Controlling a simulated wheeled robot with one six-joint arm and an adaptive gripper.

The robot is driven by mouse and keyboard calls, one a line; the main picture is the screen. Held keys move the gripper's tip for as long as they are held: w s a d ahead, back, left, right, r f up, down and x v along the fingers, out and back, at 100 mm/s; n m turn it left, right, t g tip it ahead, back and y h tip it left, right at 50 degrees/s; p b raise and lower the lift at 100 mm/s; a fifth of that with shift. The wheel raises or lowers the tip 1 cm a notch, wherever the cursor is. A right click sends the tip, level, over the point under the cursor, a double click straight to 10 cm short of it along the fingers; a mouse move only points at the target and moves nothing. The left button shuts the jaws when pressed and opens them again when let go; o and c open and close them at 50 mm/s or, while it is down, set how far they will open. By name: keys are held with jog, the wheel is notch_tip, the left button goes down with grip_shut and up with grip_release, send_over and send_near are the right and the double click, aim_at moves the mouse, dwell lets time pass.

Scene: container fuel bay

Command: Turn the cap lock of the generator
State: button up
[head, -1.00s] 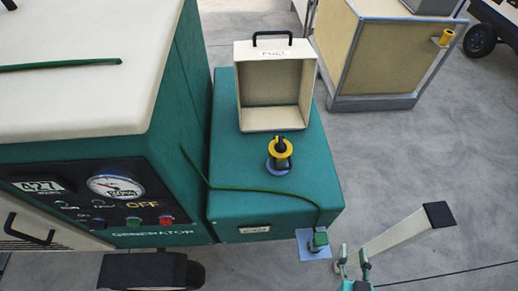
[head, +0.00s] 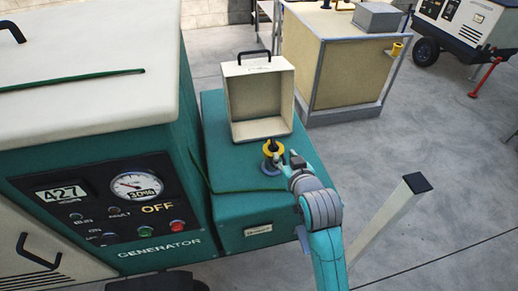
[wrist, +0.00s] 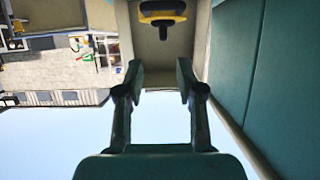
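The generator (head: 60,120) is teal with a cream top and stands at the left in the head view. Its teal tank box (head: 225,195) stands to its right. On the box is the yellow cap with a black lock handle (head: 270,149), above a grey-blue collar; it also shows at the top edge of the wrist view (wrist: 162,14). My gripper (head: 288,160) is just right of the cap in the head view, overlapping its edge. In the wrist view my gripper (wrist: 159,76) is open and empty, with the cap ahead of the fingertips. Contact cannot be told.
A cream box-shaped cover (head: 258,100) stands open behind the cap. A green cord (head: 225,191) runs over the tank box. A panel (head: 120,205) reads OFF.

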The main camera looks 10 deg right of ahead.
aim_at(274, 143)
jog(key=x, duration=1.1)
jog(key=shift+a+r, duration=0.1)
jog(key=shift+a, duration=0.2)
grip_shut()
